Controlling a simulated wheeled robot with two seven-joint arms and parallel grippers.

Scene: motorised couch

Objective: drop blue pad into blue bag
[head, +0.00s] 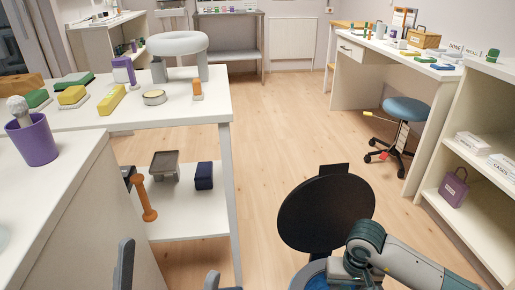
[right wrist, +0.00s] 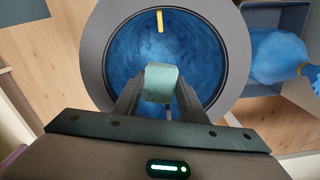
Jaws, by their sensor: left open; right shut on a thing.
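My right gripper (right wrist: 160,85) is shut on a pale blue-green pad (right wrist: 161,80) in the right wrist view. It holds the pad over the mouth of a round bin (right wrist: 238,55) lined with a blue bag (right wrist: 125,40). In the head view the bin (head: 298,280) and a little of the blue lining (head: 317,282) show at the bottom, beside my right arm. The bin's round black lid (head: 326,212) stands raised behind it. My left gripper (head: 170,257) is open and empty at the bottom left, its two dark fingers apart.
Another blue bag (right wrist: 275,55) lies in a grey container (right wrist: 262,15) beside the bin. A white table (head: 190,108) with pads and a grey ring-shaped piece stands left. A blue stool (head: 406,109) stands at the right desk. The middle floor (head: 275,130) is clear.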

